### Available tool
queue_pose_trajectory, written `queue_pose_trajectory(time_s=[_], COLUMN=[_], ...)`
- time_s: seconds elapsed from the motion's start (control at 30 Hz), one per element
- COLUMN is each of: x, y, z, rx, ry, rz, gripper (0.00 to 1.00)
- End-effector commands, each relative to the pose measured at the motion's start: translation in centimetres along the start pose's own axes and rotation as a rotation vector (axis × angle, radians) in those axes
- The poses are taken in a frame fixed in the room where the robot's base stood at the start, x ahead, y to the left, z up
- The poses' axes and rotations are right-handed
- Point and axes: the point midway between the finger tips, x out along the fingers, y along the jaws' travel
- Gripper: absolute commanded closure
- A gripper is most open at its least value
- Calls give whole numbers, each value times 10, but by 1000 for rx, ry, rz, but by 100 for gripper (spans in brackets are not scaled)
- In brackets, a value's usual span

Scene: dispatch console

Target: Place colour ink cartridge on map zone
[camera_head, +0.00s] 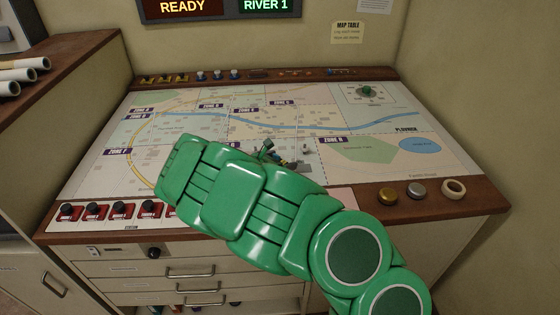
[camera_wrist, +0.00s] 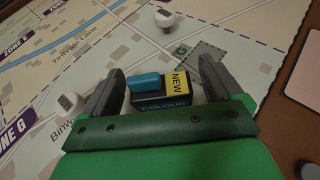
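The colour ink cartridge (camera_wrist: 160,88) is a dark block with a blue top part and a yellow "NEW" label, seen in the wrist view. It appears to rest on the printed map (camera_wrist: 100,60). My gripper (camera_wrist: 162,80) is open, with one grey finger on each side of the cartridge. A gap shows at the right finger; contact at the left finger is unclear. In the head view, my green arm reaches over the map table (camera_head: 110,180) and largely hides the gripper and cartridge. Zone labels, including Zone G (camera_wrist: 15,132), are printed on the map.
Two white pieces stand near my gripper, one beyond it (camera_wrist: 165,19) and one left of it (camera_wrist: 71,103). Red-based knobs (camera_head: 95,212) line the front left edge. Gold and silver buttons (camera_head: 402,191) and a tape roll (camera_head: 454,189) sit front right.

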Motion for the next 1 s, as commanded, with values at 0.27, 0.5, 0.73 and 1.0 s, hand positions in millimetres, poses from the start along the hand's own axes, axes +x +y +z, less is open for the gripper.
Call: queue_pose_trajectory(time_s=[0.27, 0.5, 0.73, 1.0], x=[-1, -22, -50, -83], y=[0, 0, 1, 1], z=[3, 2, 3, 3], rx=[0, -2, 1, 0], ry=[0, 0, 0, -2], rz=[0, 1, 2, 1], gripper=[7, 7, 7, 7])
